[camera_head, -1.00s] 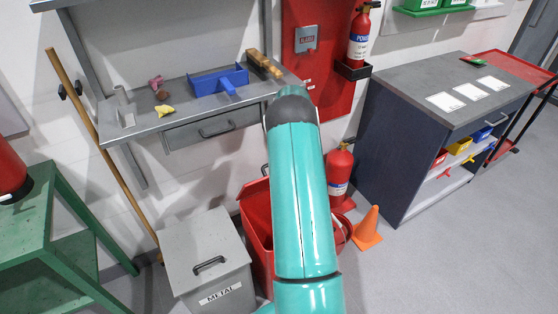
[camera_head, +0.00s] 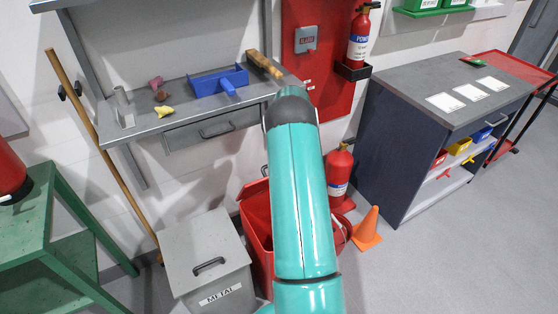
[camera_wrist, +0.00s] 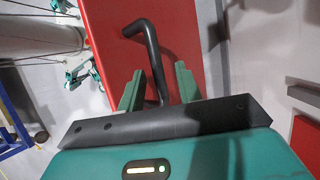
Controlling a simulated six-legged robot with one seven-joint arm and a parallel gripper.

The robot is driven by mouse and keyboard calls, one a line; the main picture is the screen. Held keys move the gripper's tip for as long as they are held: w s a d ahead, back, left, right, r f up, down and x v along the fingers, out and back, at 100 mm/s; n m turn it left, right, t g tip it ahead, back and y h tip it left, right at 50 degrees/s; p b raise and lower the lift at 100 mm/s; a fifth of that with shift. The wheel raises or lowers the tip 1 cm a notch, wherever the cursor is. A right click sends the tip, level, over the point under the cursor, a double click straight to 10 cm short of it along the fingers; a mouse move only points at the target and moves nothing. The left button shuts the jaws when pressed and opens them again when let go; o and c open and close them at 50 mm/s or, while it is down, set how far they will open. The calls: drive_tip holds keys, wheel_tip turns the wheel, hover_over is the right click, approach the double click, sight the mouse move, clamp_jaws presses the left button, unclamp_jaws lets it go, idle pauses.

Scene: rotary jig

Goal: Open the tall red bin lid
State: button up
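The red bin (camera_head: 256,222) stands on the floor beside the grey METAL bin, largely hidden behind my arm in the head view. In the wrist view its red lid (camera_wrist: 112,25) fills the upper middle, with a bent black bar handle (camera_wrist: 152,45) on it. My gripper (camera_wrist: 159,75) is open, with one green finger on each side of the handle. The handle's lower end runs between the fingers, and gaps show on both sides. My gripper is hidden in the head view.
The grey METAL bin (camera_head: 205,255) stands left of the red bin. A floor extinguisher (camera_head: 339,175) and an orange cone (camera_head: 367,228) are to its right. A grey workbench (camera_head: 150,125) with a blue tray (camera_head: 217,80) is behind. Open floor lies at the lower right.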

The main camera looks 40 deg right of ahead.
drive_tip(key=r, duration=0.4)
drive_tip(key=shift+s+a, duration=0.25)
drive_tip(key=shift+s, duration=0.05)
drive_tip(key=s+a+r, duration=0.8)
drive_tip(key=s, duration=0.2)
drive_tip(key=shift+s+r, duration=0.25)
drive_tip(key=shift+r, duration=0.15)
drive_tip(key=shift+a, duration=0.1)
drive_tip(key=shift+c, duration=0.2)
